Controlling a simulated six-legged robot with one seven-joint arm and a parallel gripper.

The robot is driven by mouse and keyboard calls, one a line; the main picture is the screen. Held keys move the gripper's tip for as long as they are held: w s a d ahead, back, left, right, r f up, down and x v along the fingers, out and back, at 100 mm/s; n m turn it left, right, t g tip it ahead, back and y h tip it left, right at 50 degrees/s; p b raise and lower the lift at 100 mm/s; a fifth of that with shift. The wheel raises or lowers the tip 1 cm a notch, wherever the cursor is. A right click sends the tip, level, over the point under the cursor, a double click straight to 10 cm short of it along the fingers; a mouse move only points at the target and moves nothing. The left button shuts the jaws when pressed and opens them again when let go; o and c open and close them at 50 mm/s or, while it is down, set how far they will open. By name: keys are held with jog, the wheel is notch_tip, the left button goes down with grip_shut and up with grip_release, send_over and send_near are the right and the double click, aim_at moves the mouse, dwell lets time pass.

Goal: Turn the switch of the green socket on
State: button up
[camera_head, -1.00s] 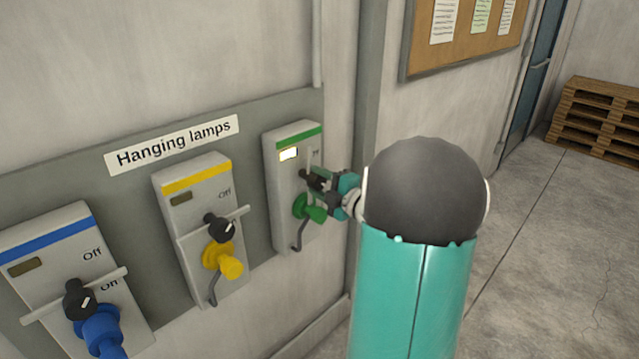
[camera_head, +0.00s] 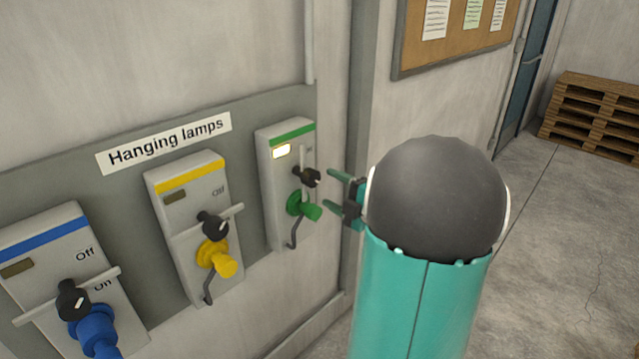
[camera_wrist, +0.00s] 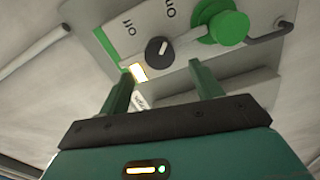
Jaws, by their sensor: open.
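The green socket (camera_head: 271,190) is the rightmost box on the wall panel, with a green stripe on top and a green plug (camera_head: 309,209) in it. Its indicator window (camera_head: 282,152) is lit pale yellow. Its black rotary switch (camera_head: 307,177) carries a bar that stands upright, unlike the level bars on the other boxes. In the wrist view the switch (camera_wrist: 157,50) has its white mark near the "On" and "Off" labels; which one it points at I cannot tell. My gripper (camera_head: 332,191) is open and empty, just right of the switch and apart from it. Its two fingers (camera_wrist: 162,80) show spread in the wrist view.
A yellow socket (camera_head: 194,230) and a blue socket (camera_head: 45,270), both with dark windows, sit to the left under the "Hanging lamps" sign (camera_head: 165,144). A notice board (camera_head: 455,40) and pallets (camera_head: 590,115) are at right. The floor there is clear.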

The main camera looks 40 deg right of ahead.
jog(key=s, duration=0.6)
jog(key=shift+s, duration=0.4)
jog(key=w+a+n+g+y, duration=0.3)
jog(key=a+n+g+y, duration=0.5)
jog(key=a+n, duration=1.65)
jog(key=s+a+n+g+h, duration=0.2)
jog(key=s+a+n+h, duration=0.2)
jog(key=n, duration=1.1)
jog(key=s+a+n+g+h, duration=0.2)
jog(key=s+a+n+h, duration=0.2)
jog(key=n, duration=1.2)
jog(key=s+a, duration=0.1)
jog(key=a, duration=0.2)
jog(key=shift+a+r, duration=0.2)
jog(key=shift+a, duration=0.15)
